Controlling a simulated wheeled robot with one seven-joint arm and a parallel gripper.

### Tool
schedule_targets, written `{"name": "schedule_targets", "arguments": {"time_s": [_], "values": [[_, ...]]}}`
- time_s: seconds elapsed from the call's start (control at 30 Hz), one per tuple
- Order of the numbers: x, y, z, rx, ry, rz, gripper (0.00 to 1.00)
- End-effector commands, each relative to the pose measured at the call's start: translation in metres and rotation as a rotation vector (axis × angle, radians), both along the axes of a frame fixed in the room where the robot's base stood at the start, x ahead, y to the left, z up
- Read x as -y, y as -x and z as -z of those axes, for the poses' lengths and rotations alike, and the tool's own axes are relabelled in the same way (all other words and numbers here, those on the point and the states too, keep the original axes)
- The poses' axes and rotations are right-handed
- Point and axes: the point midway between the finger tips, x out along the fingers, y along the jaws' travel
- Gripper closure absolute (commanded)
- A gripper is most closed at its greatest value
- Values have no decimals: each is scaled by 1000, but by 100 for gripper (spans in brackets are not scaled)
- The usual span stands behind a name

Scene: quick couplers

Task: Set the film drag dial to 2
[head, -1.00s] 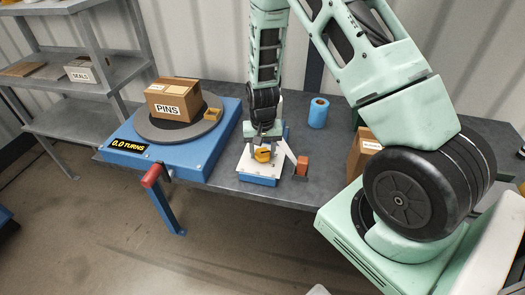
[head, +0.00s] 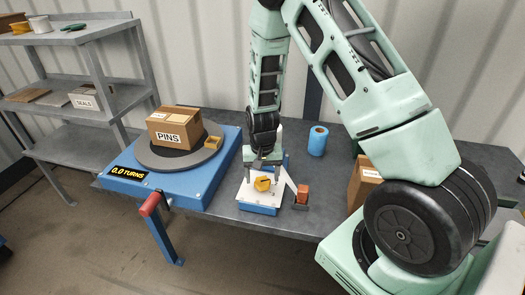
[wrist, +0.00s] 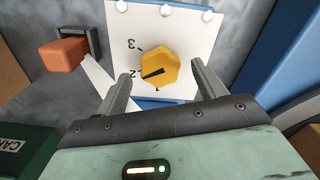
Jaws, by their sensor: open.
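The film drag dial is a yellow-orange knob (wrist: 159,68) with a black pointer line, on a white plate (wrist: 185,45) marked 1, 2 and 3. Its pointer aims left and slightly down, close to the 2, perhaps a little to the 1 side. In the head view the dial (head: 262,184) sits on a small blue-based unit at the table's front. My gripper (wrist: 160,72) is open, with one finger to each side of the dial, apparently without touching it. In the head view my gripper (head: 264,160) is just above and behind the dial; its fingertips are hard to make out there.
Left is a blue turntable unit (head: 215,165) with the PINS box (head: 175,128) and a red-handled crank (head: 150,204). A blue roll (head: 318,140) and a cardboard box (head: 362,182) stand right.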

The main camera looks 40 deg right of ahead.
Motion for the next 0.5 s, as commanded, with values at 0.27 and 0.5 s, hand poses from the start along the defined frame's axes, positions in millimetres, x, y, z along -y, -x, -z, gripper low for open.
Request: {"name": "schedule_targets", "arguments": {"time_s": [0.27,0.5], "values": [[0,-1,-57,7,1,-1,30],[0,-1,-112,7,0,-1,30]]}}
